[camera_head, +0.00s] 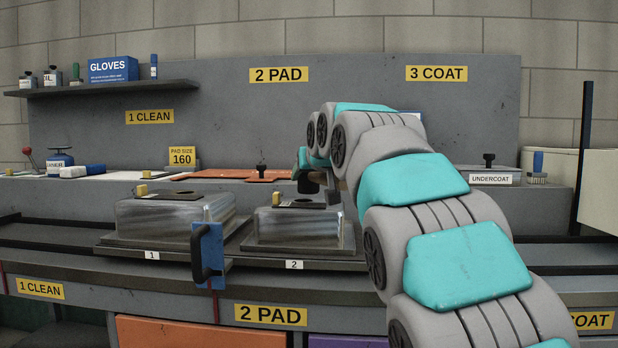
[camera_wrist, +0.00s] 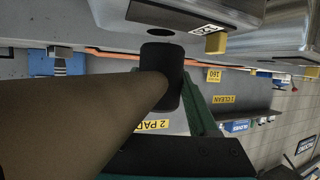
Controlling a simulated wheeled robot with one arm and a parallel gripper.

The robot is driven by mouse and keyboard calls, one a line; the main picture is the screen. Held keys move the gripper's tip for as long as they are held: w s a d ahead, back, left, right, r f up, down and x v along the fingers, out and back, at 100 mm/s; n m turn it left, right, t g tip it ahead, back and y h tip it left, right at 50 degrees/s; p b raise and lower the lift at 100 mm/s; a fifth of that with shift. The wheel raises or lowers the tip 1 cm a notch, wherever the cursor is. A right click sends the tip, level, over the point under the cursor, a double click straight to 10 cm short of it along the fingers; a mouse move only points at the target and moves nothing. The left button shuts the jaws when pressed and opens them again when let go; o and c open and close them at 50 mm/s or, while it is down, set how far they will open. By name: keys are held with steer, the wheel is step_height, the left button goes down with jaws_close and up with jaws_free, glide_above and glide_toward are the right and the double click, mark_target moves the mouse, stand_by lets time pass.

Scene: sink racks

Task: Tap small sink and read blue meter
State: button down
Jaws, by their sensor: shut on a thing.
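The small sink (camera_head: 300,228), a shiny metal basin turned bottom up, stands on the dark rack behind label 2. My arm mostly hides that area in the head view.
A larger metal sink (camera_head: 170,218) stands on rack 1 at the left. A blue block with a black handle (camera_head: 208,250) hangs at the bench front between the racks. Orange sheets (camera_head: 235,175) lie behind. A shelf (camera_head: 110,87) holds a gloves box.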

steer(key=shift+r+p, duration=1.35)
steer(key=shift+r, duration=0.9)
steer(key=shift+f, duration=0.1)
